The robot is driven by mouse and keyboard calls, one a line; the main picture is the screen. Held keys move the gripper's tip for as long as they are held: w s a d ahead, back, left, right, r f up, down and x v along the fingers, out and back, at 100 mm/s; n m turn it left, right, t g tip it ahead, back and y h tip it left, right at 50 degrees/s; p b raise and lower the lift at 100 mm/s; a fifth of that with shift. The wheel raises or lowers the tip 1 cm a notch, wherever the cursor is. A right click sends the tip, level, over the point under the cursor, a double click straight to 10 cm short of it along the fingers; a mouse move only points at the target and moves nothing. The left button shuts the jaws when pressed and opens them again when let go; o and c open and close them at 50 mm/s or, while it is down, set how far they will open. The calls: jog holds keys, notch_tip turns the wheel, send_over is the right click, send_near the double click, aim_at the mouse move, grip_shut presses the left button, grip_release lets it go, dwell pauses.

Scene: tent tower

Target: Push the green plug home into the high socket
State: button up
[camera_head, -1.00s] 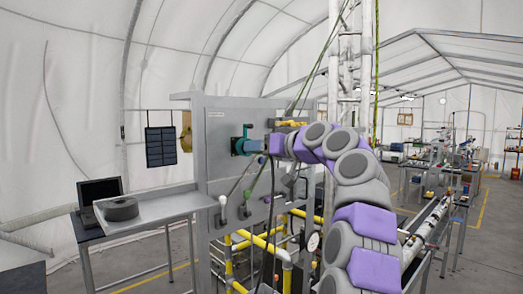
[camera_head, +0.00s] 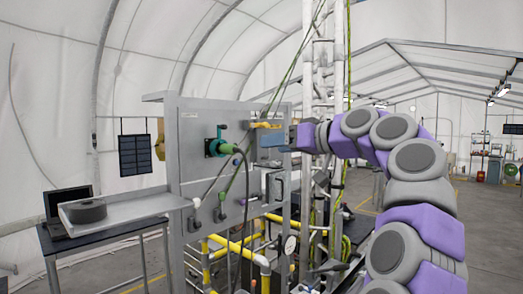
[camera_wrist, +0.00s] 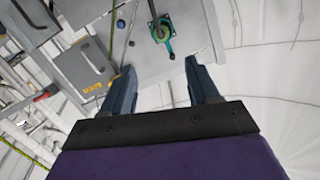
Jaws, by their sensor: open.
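The green plug (camera_head: 226,148) is at the high socket (camera_head: 211,147) on the upper part of the grey panel (camera_head: 195,120). A dark cable hangs from it. I cannot tell whether it is fully seated. In the wrist view the green fitting (camera_wrist: 161,32) shows at the top, ahead of my fingers. My gripper (camera_wrist: 160,65) is open, with nothing between its two blue-grey fingers. In the head view it (camera_head: 276,148) is to the right of the plug, apart from it, and seen from the side.
A yellow handle (camera_head: 266,125) and a grey box are on the panel close to my gripper. Cables and yellow pipes (camera_head: 236,247) run below. A side shelf (camera_head: 130,207) holds a dark roll (camera_head: 88,211); a laptop (camera_head: 66,200) stands behind it.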

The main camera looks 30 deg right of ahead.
jog(key=v, duration=0.2)
jog(key=shift+s+d, duration=0.1)
jog(key=shift+s, duration=0.15)
dwell(0.4)
jog(key=s+a+f+g+y+b, duration=0.1)
jog(key=a+f+g+b, duration=0.4)
jog(key=a+f, duration=1.1)
jog(key=s+a+f+g+h+b, duration=0.15)
jog(key=s+a+f, duration=0.25)
jog(key=f, duration=0.4)
jog(key=s+a+f+g+b, duration=0.1)
jog(key=s+a+f+g, duration=0.25)
jog(key=f, duration=0.45)
jog(key=s+d+f+m+g+h+b, duration=0.2)
jog(key=s+f+g+h+b, duration=0.3)
jog(key=s+f, duration=2.3)
notch_tip(320, 180, down, 3)
jog(key=shift+d+f+g+h, duration=0.15)
jog(key=shift+d+g+h, duration=0.4)
jog(key=shift+d+g, duration=0.25)
